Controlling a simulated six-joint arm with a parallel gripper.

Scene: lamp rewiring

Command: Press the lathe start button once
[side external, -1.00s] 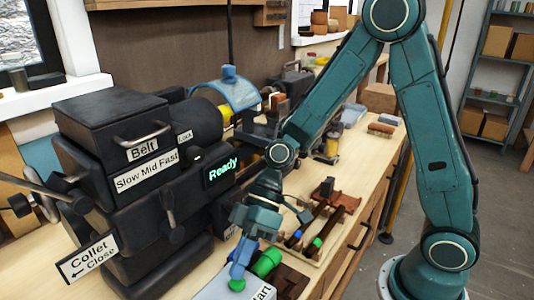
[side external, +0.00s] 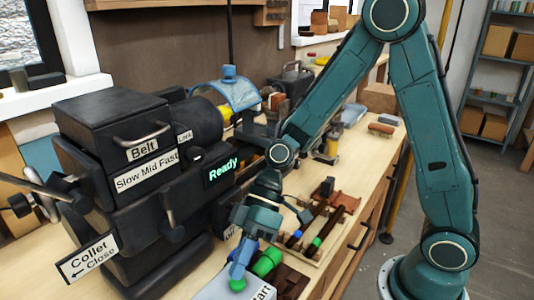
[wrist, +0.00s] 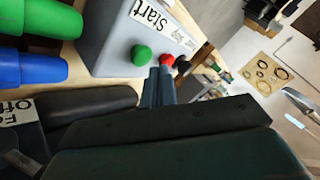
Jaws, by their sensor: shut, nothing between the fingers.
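The grey start box (side external: 215,290) stands at the bottom of the side view, partly cut off. Its green button (side external: 237,284) sits just below my fingertips. In the wrist view the box (wrist: 110,45) bears a "Start" label (wrist: 150,15), the green button (wrist: 141,55), a red button (wrist: 167,60) and a dark one (wrist: 183,62). My gripper (side external: 238,272) is shut and empty, pointing down. Its fingertips, also in the wrist view (wrist: 158,72), are close to the green and red buttons. I cannot tell whether they touch. The black lathe (side external: 120,170) shows a lit "Ready" sign (side external: 223,170).
A wooden tray with tools (side external: 320,220) is to the right.

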